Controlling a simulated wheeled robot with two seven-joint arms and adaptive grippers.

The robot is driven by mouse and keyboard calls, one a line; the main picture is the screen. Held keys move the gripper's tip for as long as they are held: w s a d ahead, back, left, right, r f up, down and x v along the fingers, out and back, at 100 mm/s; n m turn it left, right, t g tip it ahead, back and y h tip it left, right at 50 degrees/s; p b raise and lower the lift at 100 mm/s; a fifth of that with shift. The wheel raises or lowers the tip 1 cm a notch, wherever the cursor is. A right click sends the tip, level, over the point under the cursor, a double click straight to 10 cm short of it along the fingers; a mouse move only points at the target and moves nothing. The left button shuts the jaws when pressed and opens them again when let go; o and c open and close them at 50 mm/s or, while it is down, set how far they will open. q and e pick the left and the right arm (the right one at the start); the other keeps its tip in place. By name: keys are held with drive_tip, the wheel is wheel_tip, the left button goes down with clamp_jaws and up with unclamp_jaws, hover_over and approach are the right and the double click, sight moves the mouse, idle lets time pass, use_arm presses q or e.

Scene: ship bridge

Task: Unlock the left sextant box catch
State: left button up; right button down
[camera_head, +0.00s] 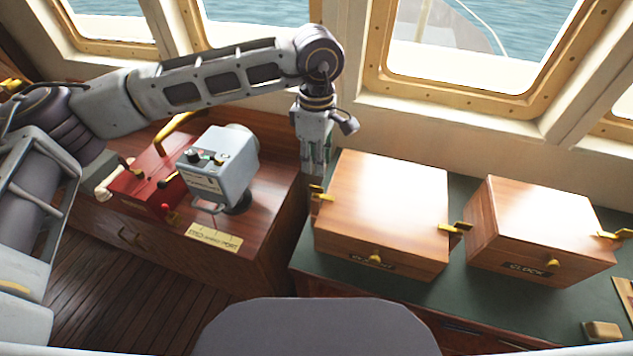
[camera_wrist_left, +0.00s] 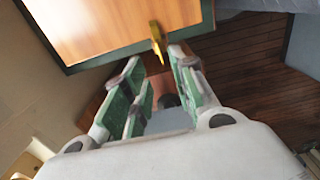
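The sextant box (camera_head: 388,208) is the left of two closed wooden boxes on the green-topped counter; its front label is too small to read. Its left brass catch (camera_head: 321,195) sticks out from the left side and also shows in the left wrist view (camera_wrist_left: 157,38). My left gripper (camera_head: 316,168) points down just behind and above this catch. In the left wrist view the green-padded fingers (camera_wrist_left: 157,68) are apart and empty, with the catch just beyond the fingertips, nearer the right one. Contact cannot be told. My right gripper is not in view.
The sextant box has a right catch (camera_head: 456,228) and a front knob (camera_head: 376,258). A box labelled CLOCK (camera_head: 540,230) stands to the right. A grey control unit (camera_head: 218,165) stands on the red-brown console at left. Windows and their sill lie behind.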

sight(317, 187)
use_arm(q)
wheel_tip(317, 187, down, 9)
drive_tip(key=shift+r+p, duration=0.1)
drive_tip(key=shift+p, duration=0.8)
clamp_jaws()
